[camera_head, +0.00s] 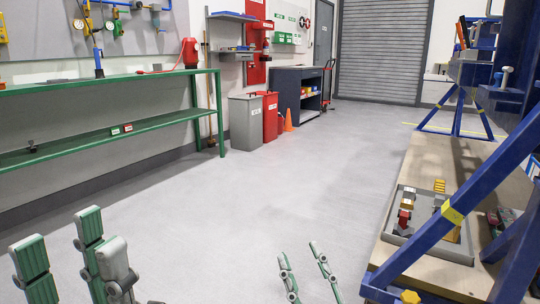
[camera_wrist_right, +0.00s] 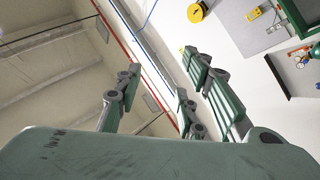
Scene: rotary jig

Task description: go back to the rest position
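My left gripper (camera_head: 63,238) is at the lower left of the head view, with its green and grey fingers pointing up and spread apart. Only floor shows between them. My right gripper (camera_head: 298,254) is at the bottom middle of the head view, its thin fingers apart with floor between them. In the right wrist view the right gripper (camera_wrist_right: 155,82) has one finger at left and two at right, with a clear gap and nothing held. Both grippers are clear of the furniture. Their palms are mostly out of the head view.
A blue-framed jig (camera_head: 500,150) stands on a wooden platform (camera_head: 425,165) at right, with a grey tray (camera_head: 400,237) of parts. A green bench (camera_head: 120,128) lines the left wall. Grey and red bins (camera_head: 245,123) and an orange cone (camera_head: 288,121) stand behind. The middle floor is clear.

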